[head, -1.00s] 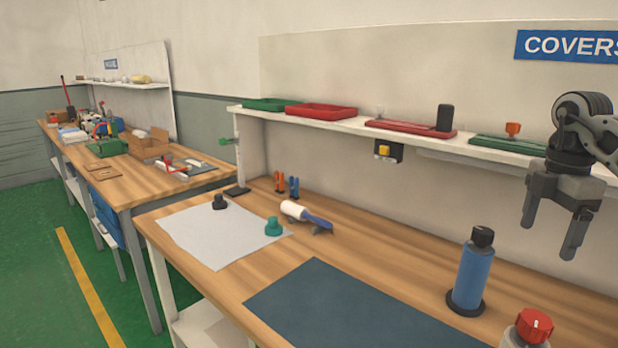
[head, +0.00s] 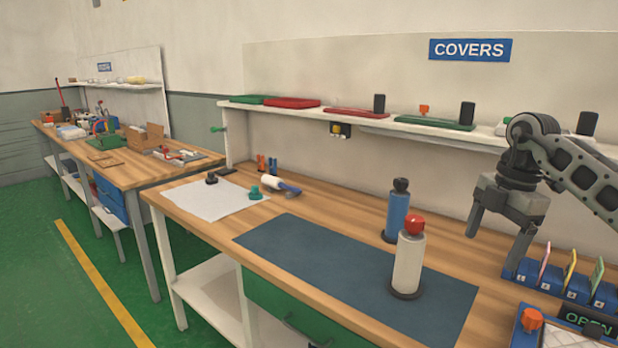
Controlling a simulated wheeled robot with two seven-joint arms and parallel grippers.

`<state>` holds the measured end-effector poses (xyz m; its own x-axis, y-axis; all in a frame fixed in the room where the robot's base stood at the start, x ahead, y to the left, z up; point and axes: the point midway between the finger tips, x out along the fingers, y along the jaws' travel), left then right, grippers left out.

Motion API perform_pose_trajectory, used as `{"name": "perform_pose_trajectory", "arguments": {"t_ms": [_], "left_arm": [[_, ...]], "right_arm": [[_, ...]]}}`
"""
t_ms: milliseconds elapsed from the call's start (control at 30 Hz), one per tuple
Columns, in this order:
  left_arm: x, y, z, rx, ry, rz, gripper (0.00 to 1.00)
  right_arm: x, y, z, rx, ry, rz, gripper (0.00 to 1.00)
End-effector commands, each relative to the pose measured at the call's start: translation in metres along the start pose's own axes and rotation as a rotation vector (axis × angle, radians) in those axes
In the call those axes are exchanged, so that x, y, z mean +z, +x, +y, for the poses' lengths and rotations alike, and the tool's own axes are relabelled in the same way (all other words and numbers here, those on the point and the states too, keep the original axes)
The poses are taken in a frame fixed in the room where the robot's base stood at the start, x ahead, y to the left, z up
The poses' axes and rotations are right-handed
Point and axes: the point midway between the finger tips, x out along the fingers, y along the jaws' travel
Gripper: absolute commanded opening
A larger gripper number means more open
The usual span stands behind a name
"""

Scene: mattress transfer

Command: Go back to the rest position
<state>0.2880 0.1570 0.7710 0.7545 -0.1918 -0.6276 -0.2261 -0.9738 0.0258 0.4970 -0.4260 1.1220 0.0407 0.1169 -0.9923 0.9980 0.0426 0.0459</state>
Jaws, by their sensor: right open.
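My right gripper (head: 494,236) is open and empty. It hangs with its fingers down above the right part of the wooden workbench (head: 345,200), beside a blue rack (head: 545,285) that holds coloured cards. My right arm comes in from the right edge. My left gripper is not in view. A blue bottle with a dark cap (head: 397,212) and a white bottle with a red cap (head: 408,262) stand upright to the left of the gripper, apart from it.
A dark blue mat (head: 330,260) lies on the bench. A white sheet (head: 212,200) and a white-and-blue roller tool (head: 280,184) lie further left. A shelf (head: 360,130) with red and green trays runs behind. Green floor (head: 60,300) is free at left.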

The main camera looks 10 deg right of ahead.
Motion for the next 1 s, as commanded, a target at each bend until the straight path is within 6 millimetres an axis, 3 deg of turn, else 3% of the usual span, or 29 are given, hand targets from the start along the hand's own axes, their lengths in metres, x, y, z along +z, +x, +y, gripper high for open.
{"name": "perform_pose_trajectory", "arguments": {"t_ms": [267, 367, 533, 600, 700, 833, 933, 1000], "left_arm": [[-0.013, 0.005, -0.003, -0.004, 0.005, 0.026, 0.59], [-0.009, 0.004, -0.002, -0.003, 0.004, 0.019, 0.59], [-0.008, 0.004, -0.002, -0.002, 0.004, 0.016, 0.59], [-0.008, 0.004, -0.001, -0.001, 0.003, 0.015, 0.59], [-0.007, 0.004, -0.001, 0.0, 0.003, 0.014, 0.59], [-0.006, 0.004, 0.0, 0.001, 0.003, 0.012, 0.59], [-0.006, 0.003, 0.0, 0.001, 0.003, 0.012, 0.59], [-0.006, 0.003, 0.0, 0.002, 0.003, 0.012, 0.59]], "right_arm": [[-0.076, 0.061, 0.02, 0.067, -0.26, 0.226, 0.81], [-0.12, 0.089, 0.022, 0.115, -0.371, 0.364, 0.81], [-0.233, 0.14, 0.01, 0.296, -0.535, 0.767, 0.81], [-0.282, 0.15, -0.001, 0.427, -0.528, 0.973, 0.81], [-0.326, 0.154, -0.012, 0.632, -0.398, 1.206, 0.81], [-0.338, 0.164, -0.019, 0.873, -0.052, 1.35, 0.81], [-0.32, 0.192, -0.028, 0.989, 0.293, 1.316, 0.81], [-0.3, 0.222, -0.043, 1.012, 0.543, 1.226, 0.81]]}}
